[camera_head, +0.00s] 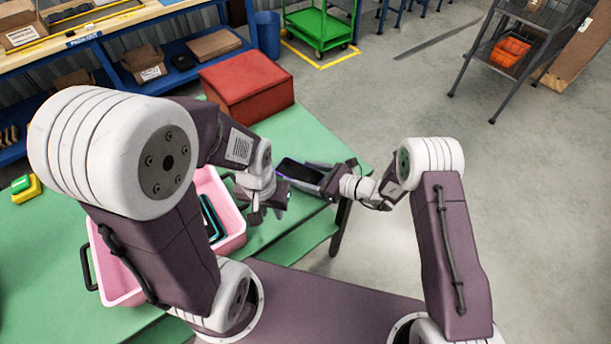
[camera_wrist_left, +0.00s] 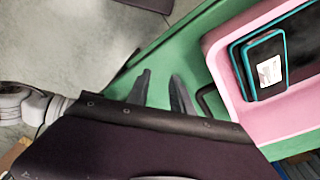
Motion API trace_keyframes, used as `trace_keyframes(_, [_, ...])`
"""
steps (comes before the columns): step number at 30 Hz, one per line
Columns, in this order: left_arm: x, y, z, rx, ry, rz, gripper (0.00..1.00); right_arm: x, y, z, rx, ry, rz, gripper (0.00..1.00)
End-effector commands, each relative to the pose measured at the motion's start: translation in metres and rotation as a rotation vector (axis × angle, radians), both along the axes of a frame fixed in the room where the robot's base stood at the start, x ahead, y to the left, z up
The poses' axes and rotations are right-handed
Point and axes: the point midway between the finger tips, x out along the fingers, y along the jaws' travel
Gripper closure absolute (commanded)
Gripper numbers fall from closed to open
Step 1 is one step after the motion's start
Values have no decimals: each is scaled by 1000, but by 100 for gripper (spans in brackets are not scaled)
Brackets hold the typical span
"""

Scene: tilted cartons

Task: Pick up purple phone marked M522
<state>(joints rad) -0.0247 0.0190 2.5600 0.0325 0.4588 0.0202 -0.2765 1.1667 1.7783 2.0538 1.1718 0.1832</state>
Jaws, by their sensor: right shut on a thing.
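A phone (camera_head: 302,171) with a dark face and a purple-looking edge is in my right gripper (camera_head: 335,178), above the green table's right edge. No marking on it can be read. My right gripper is shut on it. My left gripper (camera_head: 266,206) is just to the left of and below that phone, apart from the pink bin. Its two fingers (camera_wrist_left: 162,92) stand apart with nothing between them in the left wrist view.
A pink bin (camera_head: 118,287) on the green table (camera_head: 40,262) holds teal-edged phones (camera_head: 213,217); one in the left wrist view (camera_wrist_left: 251,75) bears a white label. A red box (camera_head: 245,85) with a sloped top stands behind.

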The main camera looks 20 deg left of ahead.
Motion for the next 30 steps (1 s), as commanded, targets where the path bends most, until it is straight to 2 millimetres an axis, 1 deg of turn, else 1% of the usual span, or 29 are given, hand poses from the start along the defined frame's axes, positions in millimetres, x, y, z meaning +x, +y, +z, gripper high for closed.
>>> trace_keyframes(4, [0, 0, -1, 0, 0, 0, 73, 1, 0, 29, 2, -7, 1, 84])
trace_keyframes(5, [0, 0, -2, 0, 0, 0, 73, 0, -4, 33, 1, -3, -2, 84])
trace_keyframes(6, [0, 0, -2, 0, 0, 0, 73, -3, -14, 37, 2, -2, -5, 84])
trace_keyframes(12, [0, 0, -4, 0, 0, 0, 73, -20, -59, 66, 2, -3, -5, 84])
trace_keyframes(15, [0, 0, -4, 0, 0, 0, 73, -28, -79, 80, 2, -4, -5, 84])
trace_keyframes(18, [0, 0, -4, 0, 0, 0, 73, -34, -95, 90, 2, -3, -4, 84])
trace_keyframes(21, [0, 0, -4, 0, 0, 0, 73, -39, -104, 96, 2, -2, -2, 84])
trace_keyframes(24, [0, 0, -4, 0, 0, 0, 73, -41, -109, 98, 2, -2, -2, 84])
trace_keyframes(30, [0, 0, -4, 0, 0, 0, 73, -41, -109, 99, 3, -2, 0, 84])
